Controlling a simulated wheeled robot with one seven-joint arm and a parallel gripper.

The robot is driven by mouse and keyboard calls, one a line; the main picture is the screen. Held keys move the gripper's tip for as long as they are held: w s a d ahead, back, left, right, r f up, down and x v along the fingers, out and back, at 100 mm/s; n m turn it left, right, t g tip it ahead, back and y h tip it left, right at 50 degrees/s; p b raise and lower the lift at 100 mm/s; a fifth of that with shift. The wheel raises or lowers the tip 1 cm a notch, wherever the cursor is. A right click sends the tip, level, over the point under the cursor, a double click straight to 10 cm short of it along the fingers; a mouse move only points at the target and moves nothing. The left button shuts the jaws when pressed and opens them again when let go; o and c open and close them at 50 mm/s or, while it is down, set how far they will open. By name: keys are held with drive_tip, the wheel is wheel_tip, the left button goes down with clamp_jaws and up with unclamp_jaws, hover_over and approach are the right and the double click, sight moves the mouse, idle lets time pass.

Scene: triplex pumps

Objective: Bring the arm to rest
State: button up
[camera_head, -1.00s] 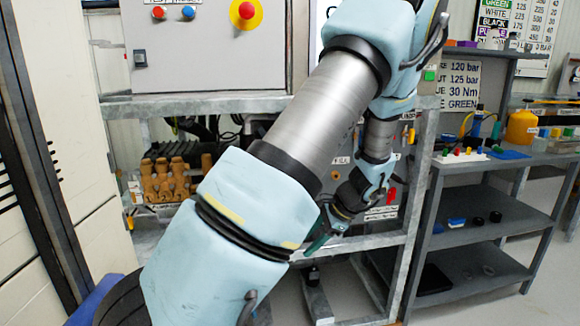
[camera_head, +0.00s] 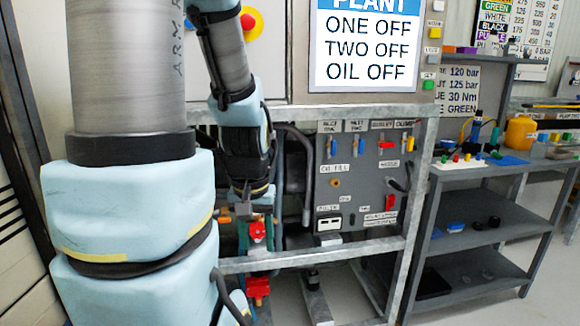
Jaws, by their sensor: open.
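My arm, pale blue and bare metal, rises at the left of the head view and bends down again to my gripper (camera_head: 250,205). My gripper points downward in front of the metal frame of the pump stand, left of the valve panel (camera_head: 360,175). Its jaws are open, with teal fingers seen small. A red part (camera_head: 257,231) shows right at the fingers; I cannot tell whether they touch it. My arm hides the pump area at the left and part of the control box.
A white sign (camera_head: 366,45) reads "ONE OFF, TWO OFF, OIL OFF". A red emergency button (camera_head: 248,22) sits close behind my arm. A grey shelf unit (camera_head: 475,240) with small parts stands at the right. The floor between stand and shelf looks clear.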

wheel_tip(320, 180, up, 12)
drive_tip(key=p, duration=1)
drive_tip(key=shift+f, duration=0.15)
drive_tip(key=shift+o, duration=0.3)
